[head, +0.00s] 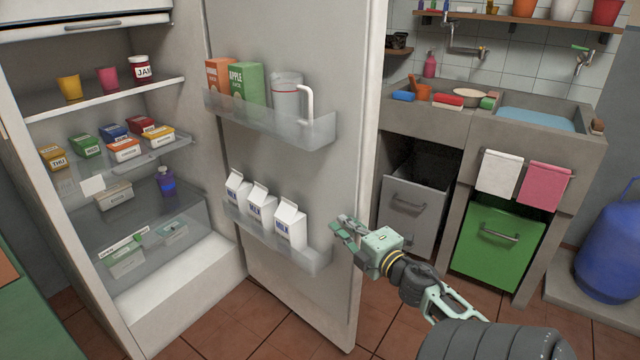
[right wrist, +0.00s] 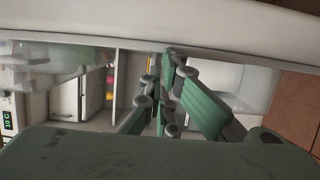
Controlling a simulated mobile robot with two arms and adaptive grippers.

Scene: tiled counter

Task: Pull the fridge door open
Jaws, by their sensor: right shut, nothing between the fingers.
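The fridge door (head: 355,150) stands wide open in the head view, its inner side with shelves facing me. The fridge body (head: 185,285) is on the left with its inside exposed. My right gripper (head: 338,230) is in front of the door's inner side, near its free edge and right of the milk cartons. It is shut and empty. In the right wrist view the gripper fingers (right wrist: 165,95) are close together, and a pale panel edge (right wrist: 150,22) crosses the top. I cannot tell whether the gripper touches the door. My left gripper is not in view.
Milk cartons (head: 262,213) stand in the lower door shelf; juice boxes and a jug (head: 286,97) fill the upper one. A sink counter (head: 425,122), a grey drawer (head: 412,205) and a green drawer (head: 500,245) are at right. A blue gas cylinder (head: 612,245) stands far right.

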